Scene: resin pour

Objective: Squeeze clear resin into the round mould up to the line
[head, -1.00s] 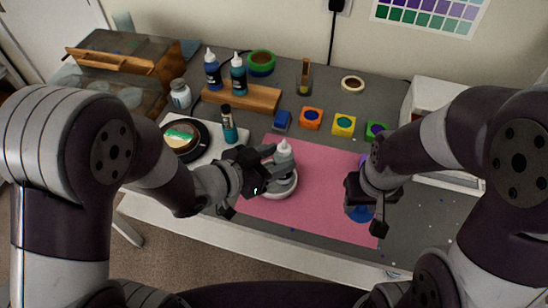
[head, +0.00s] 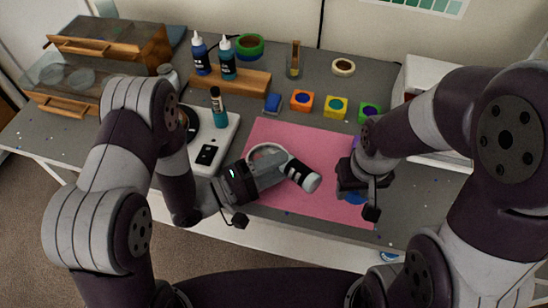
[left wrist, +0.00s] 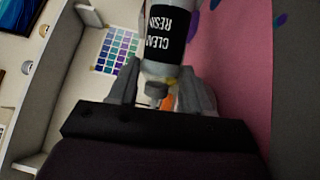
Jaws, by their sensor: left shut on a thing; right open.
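The clear resin bottle (head: 303,175) is tipped well over, its pale base towards the lower right. In the left wrist view its black label (left wrist: 165,40) reads CLEAR RESIN, with the nozzle towards the gripper. My left gripper (head: 277,172) is shut on the bottle; its fingers also show in the left wrist view (left wrist: 158,90). The round white mould (head: 262,148) lies on the pink mat (head: 315,142), partly hidden behind the gripper and bottle. Its line and fill level cannot be seen. My right gripper (head: 362,190) is open above the mat's right side.
Paint pots stand behind the mat, including an orange one (head: 302,100) and a yellow one (head: 336,106). A wooden rack (head: 255,82) holds two bottles. A blue item lies under my right gripper.

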